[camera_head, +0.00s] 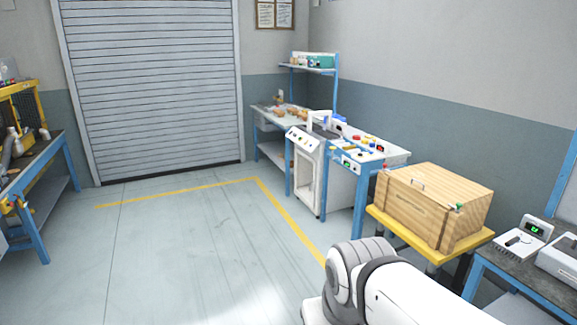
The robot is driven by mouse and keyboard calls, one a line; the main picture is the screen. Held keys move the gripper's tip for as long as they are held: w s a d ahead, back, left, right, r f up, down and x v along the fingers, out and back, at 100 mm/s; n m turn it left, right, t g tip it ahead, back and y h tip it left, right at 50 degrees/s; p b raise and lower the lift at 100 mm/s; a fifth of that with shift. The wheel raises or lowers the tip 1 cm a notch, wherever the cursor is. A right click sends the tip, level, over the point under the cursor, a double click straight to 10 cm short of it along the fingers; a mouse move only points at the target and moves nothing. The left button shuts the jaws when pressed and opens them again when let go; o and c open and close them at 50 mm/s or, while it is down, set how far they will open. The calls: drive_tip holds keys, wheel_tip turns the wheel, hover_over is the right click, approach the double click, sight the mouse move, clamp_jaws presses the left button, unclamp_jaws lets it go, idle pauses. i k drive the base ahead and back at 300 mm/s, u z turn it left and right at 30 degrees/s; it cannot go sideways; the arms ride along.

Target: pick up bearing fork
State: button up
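I cannot make out a bearing fork in the head view; the objects on the benches are too small to tell apart. My own white arm shows at the bottom right. My gripper is not in view.
A wooden crate (432,205) sits on a yellow-topped stand (400,235) at right. Beyond it are a blue-legged bench with a white machine (308,170) and a back bench (272,150). A dark-topped bench (35,160) stands left. The floor (190,240) before the shutter (155,90) is clear.

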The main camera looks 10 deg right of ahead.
sight(510, 243)
drive_tip(key=z, duration=0.6)
drive_tip(key=i, duration=1.45)
drive_tip(key=z, duration=1.5)
drive_tip(key=i, duration=1.45)
drive_tip(key=z, duration=0.5)
